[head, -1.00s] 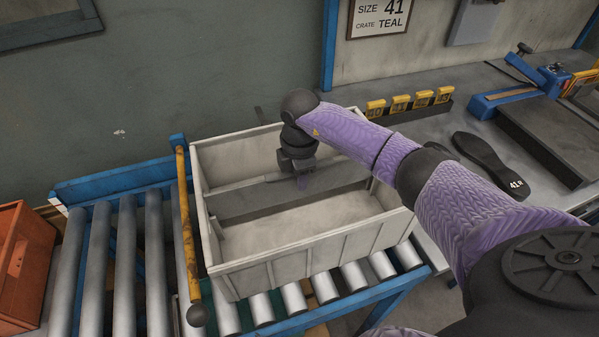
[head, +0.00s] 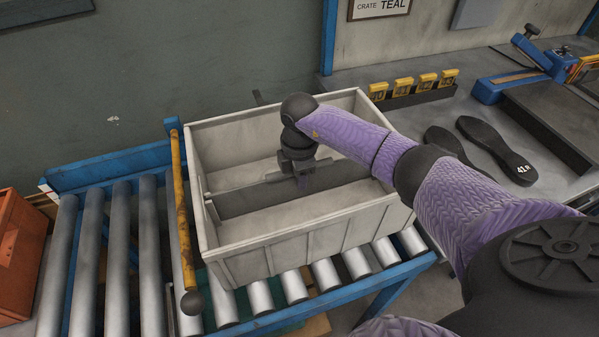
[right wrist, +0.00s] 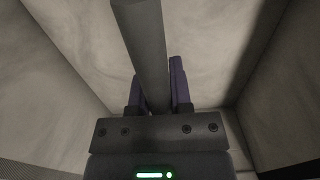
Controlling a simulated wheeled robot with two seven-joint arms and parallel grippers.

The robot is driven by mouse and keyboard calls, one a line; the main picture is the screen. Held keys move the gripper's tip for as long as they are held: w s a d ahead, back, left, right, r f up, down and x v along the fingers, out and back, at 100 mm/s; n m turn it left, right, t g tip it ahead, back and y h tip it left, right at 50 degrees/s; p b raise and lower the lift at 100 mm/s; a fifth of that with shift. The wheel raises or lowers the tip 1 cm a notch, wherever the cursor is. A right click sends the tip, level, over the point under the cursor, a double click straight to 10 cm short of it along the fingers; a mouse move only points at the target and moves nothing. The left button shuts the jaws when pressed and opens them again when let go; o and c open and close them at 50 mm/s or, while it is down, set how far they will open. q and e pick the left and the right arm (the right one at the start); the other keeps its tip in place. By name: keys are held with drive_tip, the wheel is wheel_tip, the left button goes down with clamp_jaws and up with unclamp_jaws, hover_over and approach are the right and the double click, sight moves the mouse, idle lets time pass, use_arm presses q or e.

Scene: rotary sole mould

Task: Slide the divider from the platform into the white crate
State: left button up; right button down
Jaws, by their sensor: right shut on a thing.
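The white crate (head: 310,229) stands on the roller conveyor. The grey divider (head: 243,199) is inside it, spanning it lengthwise between the end walls and splitting it into a back and a front compartment. My right gripper (head: 303,181) reaches down into the crate and is shut on the divider's top edge near its middle. In the right wrist view the divider (right wrist: 142,50) runs between the two purple fingers (right wrist: 156,92). Whether the divider's lower edge touches the crate floor cannot be told. My left gripper is not in view.
A yellow bar (head: 183,220) with a dark ball end stands just left of the crate. Empty rollers (head: 115,245) lie further left, with an orange bin (head: 17,255) beyond. Two black soles (head: 497,150) and yellow numbered tags (head: 403,87) are on the bench at right.

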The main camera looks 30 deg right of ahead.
drive_tip(key=shift+f, duration=0.1)
drive_tip(key=shift+c, duration=2.3)
unclamp_jaws()
wheel_tip(320, 180, up, 9)
drive_tip(key=p, duration=0.2)
drive_tip(key=shift+r+p, duration=0.2)
drive_tip(key=shift+p, duration=0.2)
drive_tip(key=shift+r, duration=0.3)
